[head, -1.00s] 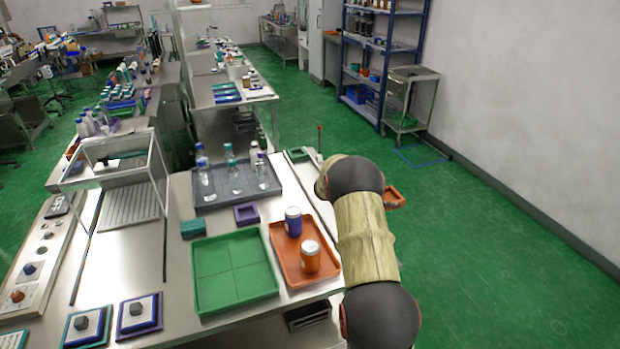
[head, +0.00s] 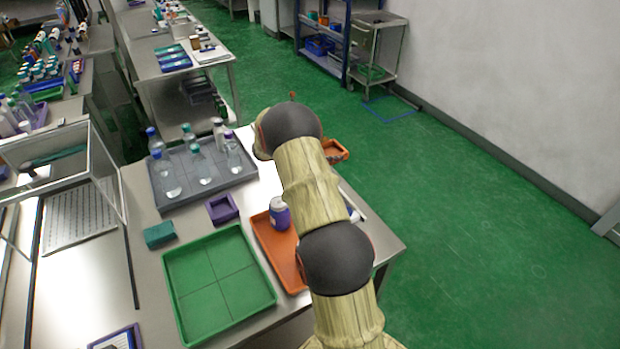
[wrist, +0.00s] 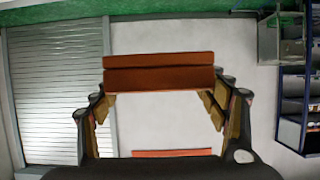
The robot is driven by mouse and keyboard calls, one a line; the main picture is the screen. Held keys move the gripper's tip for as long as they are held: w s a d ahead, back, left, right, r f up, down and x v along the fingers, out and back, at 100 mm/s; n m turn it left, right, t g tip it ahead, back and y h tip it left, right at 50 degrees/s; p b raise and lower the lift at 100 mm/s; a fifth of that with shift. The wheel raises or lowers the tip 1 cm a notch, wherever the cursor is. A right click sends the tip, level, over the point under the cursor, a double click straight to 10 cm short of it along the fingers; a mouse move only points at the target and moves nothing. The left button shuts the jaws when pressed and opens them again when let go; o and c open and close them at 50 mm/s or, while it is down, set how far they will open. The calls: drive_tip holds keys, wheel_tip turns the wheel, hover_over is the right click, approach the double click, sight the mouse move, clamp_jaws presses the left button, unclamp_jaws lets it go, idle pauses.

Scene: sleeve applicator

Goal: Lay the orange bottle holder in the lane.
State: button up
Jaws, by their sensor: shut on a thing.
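The orange bottle holder (head: 335,150) shows past my arm at the right of the table in the head view, held up clear of the tabletop. In the wrist view the holder (wrist: 158,72) lies crosswise between the fingertips of my gripper (wrist: 160,88), which is shut on it. In the head view my arm hides the gripper's fingers. A clear metal strip beside a dark rail (head: 132,266) runs out of the clear-walled box at the left. This looks like the lane, and the holder is well away from it.
A green divided tray (head: 205,270), a purple holder (head: 222,209), a teal block (head: 160,234) and a grey tray (head: 158,195) with several bottles stand on the table. An orange tray (head: 268,243) with a purple bottle (head: 280,215) is partly behind my arm. Green floor at right is open.

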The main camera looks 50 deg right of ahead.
drive_tip(key=a+f+b, duration=0.1)
drive_tip(key=a+f, duration=0.1)
drive_tip(key=a, duration=0.1)
drive_tip(key=w+a+f+b, duration=0.1)
drive_tip(key=a+f, duration=0.1)
drive_tip(key=f, duration=0.1)
drive_tip(key=shift+w+a+f, duration=0.1)
drive_tip(key=shift+w+a, duration=0.05)
drive_tip(key=shift+a, duration=0.25)
drive_tip(key=f+b, duration=0.1)
drive_tip(key=a+f, duration=0.1)
drive_tip(key=f, duration=0.1)
drive_tip(key=f+b, duration=0.1)
drive_tip(key=shift+w+a+f+b, duration=0.15)
drive_tip(key=shift+a+b, duration=0.15)
drive_tip(key=shift+b, duration=0.05)
drive_tip(key=shift+d+f, duration=0.1)
drive_tip(key=shift+f, duration=0.3)
drive_tip(key=shift+r, duration=0.1)
drive_tip(key=o, duration=1.3)
drive_tip(key=shift+c, duration=0.2)
